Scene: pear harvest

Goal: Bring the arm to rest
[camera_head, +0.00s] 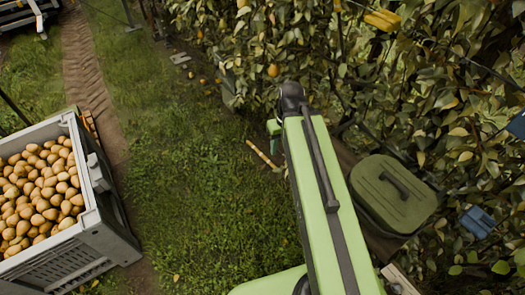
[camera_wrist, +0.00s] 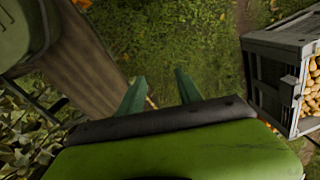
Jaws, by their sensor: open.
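My green arm (camera_head: 325,200) reaches from the bottom of the head view up toward the leafy hedge, with its dark joint at the far end. My gripper (camera_wrist: 160,85) shows in the wrist view as two green fingers set well apart. The jaws are open and nothing is between them; grass lies beyond. In the head view the gripper is mostly hidden behind the arm's far end, and only a small green part shows.
A grey crate (camera_head: 86,245) full of pears (camera_head: 40,190) stands at the left, apart from the arm. Pear foliage (camera_head: 430,90) fills the right side. A green lidded box (camera_head: 393,193) sits close right of my arm. Open grass (camera_head: 205,190) lies between crate and arm.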

